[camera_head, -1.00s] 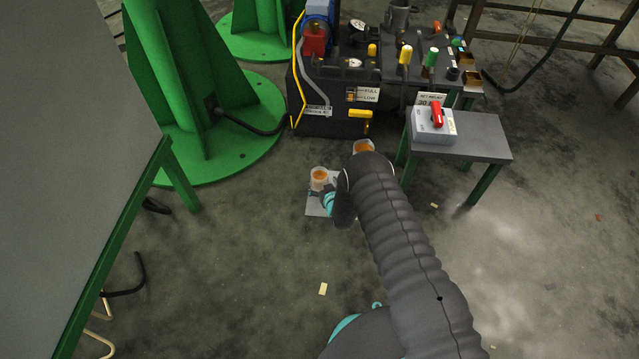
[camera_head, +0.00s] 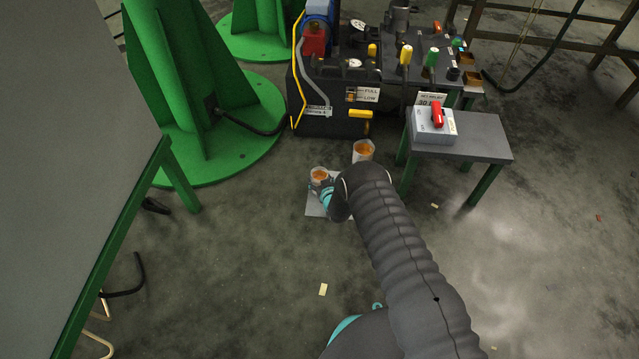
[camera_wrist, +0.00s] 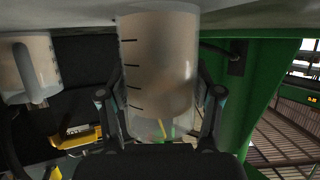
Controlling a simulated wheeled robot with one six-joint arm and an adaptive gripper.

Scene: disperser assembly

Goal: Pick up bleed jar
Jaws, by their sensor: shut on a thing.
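The bleed jar (camera_head: 319,175) is a clear jar with orange-brown contents, low on the floor by a pale sheet. In the wrist view the jar (camera_wrist: 160,60) fills the middle, with black graduation marks down its side. My gripper (camera_wrist: 160,97) has one finger on each side of the jar and is shut on it. In the head view my wrist hides most of the gripper.
A second clear jar with orange contents (camera_head: 364,150) stands behind; it also shows in the wrist view (camera_wrist: 28,65). The black pump unit (camera_head: 330,122) is behind the jars. A small table (camera_head: 480,138) is to the right, a green pedestal (camera_head: 190,120) to the left.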

